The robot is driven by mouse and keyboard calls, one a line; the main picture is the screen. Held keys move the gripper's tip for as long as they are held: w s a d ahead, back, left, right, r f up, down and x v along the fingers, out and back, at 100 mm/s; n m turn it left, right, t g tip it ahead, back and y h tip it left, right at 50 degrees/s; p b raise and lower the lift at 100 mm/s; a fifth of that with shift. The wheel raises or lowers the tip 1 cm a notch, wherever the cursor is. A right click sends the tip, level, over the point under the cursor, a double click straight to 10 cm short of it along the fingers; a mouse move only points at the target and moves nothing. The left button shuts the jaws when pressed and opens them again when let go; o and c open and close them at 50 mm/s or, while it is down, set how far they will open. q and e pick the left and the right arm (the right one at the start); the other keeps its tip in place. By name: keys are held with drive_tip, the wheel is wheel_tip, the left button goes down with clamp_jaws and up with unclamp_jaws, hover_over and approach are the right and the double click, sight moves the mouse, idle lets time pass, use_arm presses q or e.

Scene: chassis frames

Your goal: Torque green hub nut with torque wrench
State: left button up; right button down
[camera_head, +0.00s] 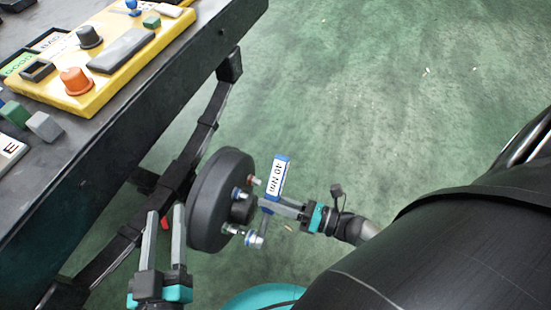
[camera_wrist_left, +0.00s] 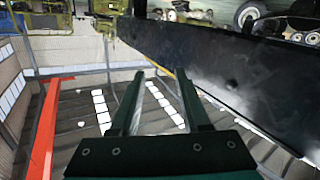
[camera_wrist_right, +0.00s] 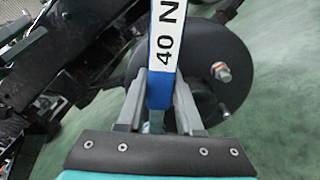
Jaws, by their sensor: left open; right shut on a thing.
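My right gripper (camera_head: 270,204) is shut on the torque wrench (camera_head: 279,178), which has a blue and white handle marked 40 Nm. The wrench handle also shows between the fingers in the right wrist view (camera_wrist_right: 165,45). A silver and blue piece (camera_head: 254,240), apparently its lower end, is close to a lower stud. The black round hub (camera_head: 206,200) carries several studs with nuts. My left gripper (camera_head: 166,212) is open and empty, left of the hub.
A dark table (camera_head: 140,110) fills the upper left. A yellow tray (camera_head: 110,85) with knobs and small parts lies on it. A black chassis beam (camera_head: 200,130) runs behind the hub. The green floor to the right is clear.

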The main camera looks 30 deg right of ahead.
drive_tip(key=a+r+n, duration=0.1)
drive_tip(key=a+n, duration=0.1)
drive_tip(key=s+a+r+n, duration=0.1)
drive_tip(key=a+n, duration=0.2)
drive_tip(key=a+r+n, duration=0.1)
drive_tip(key=a+n, duration=0.1)
drive_tip(key=a, duration=0.1)
drive_tip(key=shift+s+a+n+p, duration=0.2)
drive_tip(key=shift+s+n+p, duration=0.1)
drive_tip(key=shift+s+n, duration=0.1)
use_arm(q)
drive_tip(key=shift+w+a+f+g, duration=0.1)
drive_tip(key=shift+w+f+g, duration=0.2)
drive_tip(key=shift+g, duration=0.1)
use_arm(e)
drive_tip(key=shift+w+a, duration=0.25)
drive_tip(key=shift+w, duration=0.1)
use_arm(q)
drive_tip(key=shift+f, duration=0.15)
idle(0.8)
drive_tip(key=shift+b, duration=0.3)
use_arm(e)
drive_tip(key=shift+x, duration=0.95)
idle(1.4)
idle(0.4)
